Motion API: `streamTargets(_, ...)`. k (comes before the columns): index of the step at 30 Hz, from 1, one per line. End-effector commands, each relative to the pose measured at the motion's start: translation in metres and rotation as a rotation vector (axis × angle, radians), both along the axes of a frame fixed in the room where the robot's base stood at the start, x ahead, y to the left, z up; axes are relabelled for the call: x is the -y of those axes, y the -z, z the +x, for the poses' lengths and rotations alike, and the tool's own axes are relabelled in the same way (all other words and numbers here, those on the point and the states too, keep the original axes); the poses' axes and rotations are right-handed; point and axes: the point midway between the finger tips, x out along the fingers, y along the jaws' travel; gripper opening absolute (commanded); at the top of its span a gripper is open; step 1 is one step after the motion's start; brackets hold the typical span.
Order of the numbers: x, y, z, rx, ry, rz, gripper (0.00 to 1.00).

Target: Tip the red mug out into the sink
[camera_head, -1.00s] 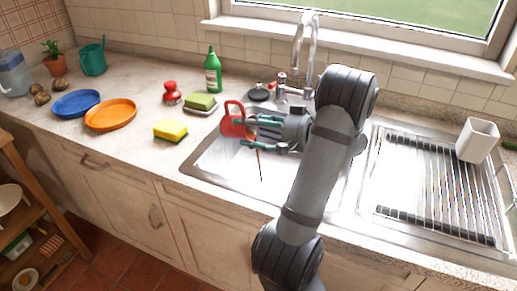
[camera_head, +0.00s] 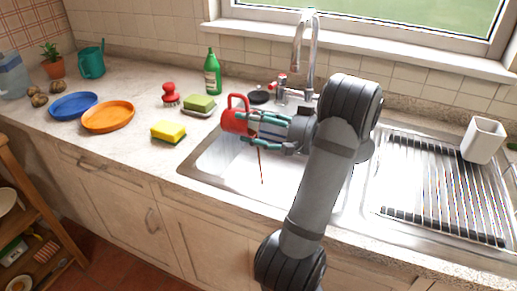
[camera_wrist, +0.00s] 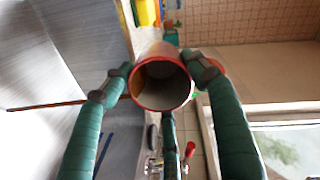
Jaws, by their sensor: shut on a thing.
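The red mug (camera_head: 233,122) is tipped over on its side above the left part of the sink (camera_head: 222,163), its handle on top. My gripper (camera_head: 250,128) is shut on the mug, its green fingers reaching along it from the right. In the wrist view the mug (camera_wrist: 143,103) sits between the fingertips of my gripper (camera_wrist: 155,82), its open mouth facing the camera. A thin brown stream (camera_head: 261,167) falls from the mug into the basin; it also shows in the wrist view (camera_wrist: 50,106). The inside looks dark, and I cannot tell how much liquid it holds.
A tap (camera_head: 304,50) stands behind the sink. A drying rack (camera_head: 440,185) with a white cup (camera_head: 482,140) is at right.

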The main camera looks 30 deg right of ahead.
Motion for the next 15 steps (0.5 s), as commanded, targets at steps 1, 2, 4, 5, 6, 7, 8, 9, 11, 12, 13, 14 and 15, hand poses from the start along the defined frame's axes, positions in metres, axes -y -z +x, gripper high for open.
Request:
streamTargets(1,0.0,0.0,0.0,0.006,0.001,0.003,0.2)
streamTargets(2,0.001,-0.001,0.0,0.01,0.001,0.004,0.2)
streamTargets(4,0.001,-0.003,0.0,0.016,0.001,0.01,0.2)
streamTargets(5,0.001,-0.004,0.0,0.019,0.001,0.012,0.2)
streamTargets(6,0.001,-0.005,0.0,0.023,0.001,0.015,0.2)
streamTargets(7,0.001,-0.005,-0.001,0.026,0.001,0.016,0.2)
streamTargets(8,0.001,-0.006,-0.001,0.029,0.001,0.018,0.2)
streamTargets(9,0.001,-0.007,-0.001,0.032,0.001,0.021,0.2)
streamTargets(11,0.001,-0.009,-0.001,0.039,0.001,0.026,0.2)
streamTargets(12,0.001,-0.009,-0.001,0.043,0.0,0.029,0.2)
streamTargets(13,0.001,-0.01,-0.001,0.045,0.001,0.03,0.2)
streamTargets(14,0.001,-0.011,-0.001,0.048,0.001,0.033,0.2)
streamTargets(15,0.002,-0.012,-0.002,0.052,0.0,0.035,0.2)
